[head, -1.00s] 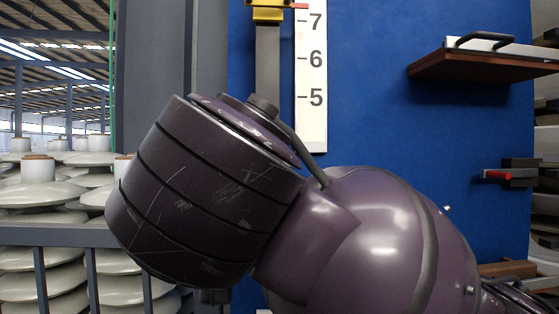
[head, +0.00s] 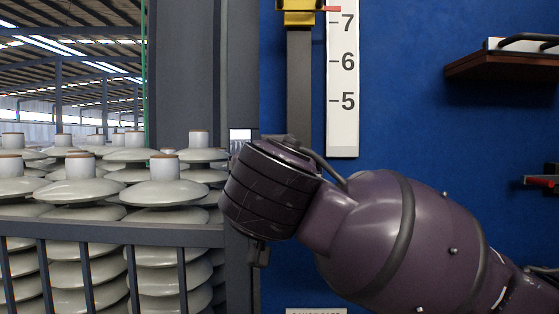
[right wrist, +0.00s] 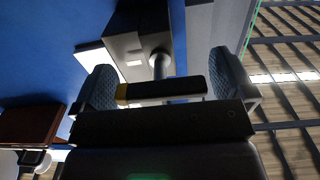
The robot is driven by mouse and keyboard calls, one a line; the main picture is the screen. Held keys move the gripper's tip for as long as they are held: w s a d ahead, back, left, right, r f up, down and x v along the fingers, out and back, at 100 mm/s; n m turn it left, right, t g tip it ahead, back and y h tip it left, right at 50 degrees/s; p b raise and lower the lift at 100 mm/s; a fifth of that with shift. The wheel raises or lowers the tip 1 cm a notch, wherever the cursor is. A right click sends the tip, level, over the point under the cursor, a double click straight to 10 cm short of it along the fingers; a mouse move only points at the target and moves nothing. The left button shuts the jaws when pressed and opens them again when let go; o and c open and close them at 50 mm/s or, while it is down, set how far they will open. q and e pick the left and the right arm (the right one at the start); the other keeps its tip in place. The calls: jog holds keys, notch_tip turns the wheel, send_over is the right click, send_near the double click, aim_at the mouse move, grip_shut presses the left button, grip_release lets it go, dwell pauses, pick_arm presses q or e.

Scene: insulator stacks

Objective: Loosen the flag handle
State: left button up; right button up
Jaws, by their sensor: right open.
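In the right wrist view a dark bar with a yellow end (right wrist: 160,90), likely the flag handle, sits on a short round post (right wrist: 160,65) that comes out of a grey block (right wrist: 138,45). My right gripper (right wrist: 163,88) is open, with one padded finger at each end of the bar. The yellow end is close to the left finger; I cannot tell if they touch. In the head view my right arm hides this gripper and the bar. My left gripper is not in view.
In the head view a yellow slider (head: 300,12) is on a vertical rail beside a numbered scale (head: 342,80) on a blue wall. Pale insulator stacks (head: 165,185) stand behind a grey railing (head: 110,234) at left. A brown shelf (head: 500,66) and a red-tipped lever (head: 541,181) are at right.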

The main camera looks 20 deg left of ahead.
jog(key=shift+w+a, duration=0.1)
jog(key=shift+w, duration=0.25)
jog(key=shift+c, duration=0.2)
jog(key=c, duration=0.8)
jog(key=shift+o, duration=0.2)
